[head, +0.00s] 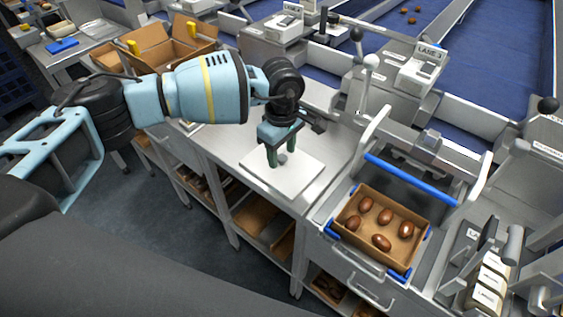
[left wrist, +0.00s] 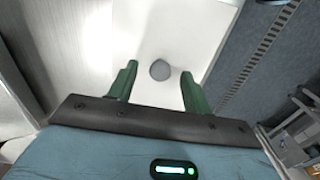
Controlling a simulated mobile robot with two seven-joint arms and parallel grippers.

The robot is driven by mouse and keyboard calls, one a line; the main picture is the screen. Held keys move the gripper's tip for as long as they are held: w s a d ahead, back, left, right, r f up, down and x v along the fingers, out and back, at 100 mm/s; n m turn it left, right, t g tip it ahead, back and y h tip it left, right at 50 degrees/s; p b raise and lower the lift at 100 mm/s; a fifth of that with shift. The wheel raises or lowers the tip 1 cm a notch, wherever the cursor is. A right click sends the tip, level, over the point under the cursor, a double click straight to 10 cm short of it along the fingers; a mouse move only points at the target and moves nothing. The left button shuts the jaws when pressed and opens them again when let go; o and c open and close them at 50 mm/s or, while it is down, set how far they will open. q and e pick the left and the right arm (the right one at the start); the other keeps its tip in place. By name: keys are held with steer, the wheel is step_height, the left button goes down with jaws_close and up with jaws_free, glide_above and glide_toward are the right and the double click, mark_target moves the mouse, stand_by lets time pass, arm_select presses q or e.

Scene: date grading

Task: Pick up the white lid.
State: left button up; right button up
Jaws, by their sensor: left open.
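The white lid (head: 296,178) lies flat on the metal counter. It is a pale square plate with a small round grey knob (head: 282,159) near its middle. My left gripper (head: 282,160) is over the lid with its green fingers pointing down around the knob area. In the left wrist view the lid (left wrist: 178,40) fills the middle, and the knob (left wrist: 160,70) shows between and a little beyond the two open fingers of my left gripper (left wrist: 158,88). Whether the fingers touch the lid cannot be told. My right gripper is not in view.
An open cardboard box (head: 393,207) with several brown dates sits in a blue-edged frame right of the lid. Empty cardboard boxes (head: 160,45) stand behind my left arm. Scales and a lever machine (head: 370,75) line the back of the counter. Label blocks (head: 487,280) are at the lower right.

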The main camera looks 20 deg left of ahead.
mark_target(282, 157)
arm_select(q)
steer(key=shift+f, duration=0.3)
steer(key=shift+c, duration=0.4)
steer(key=c, duration=1)
steer(key=shift+r, duration=0.1)
step_height(282, 157, up, 10)
steer(key=shift+f, duration=0.1)
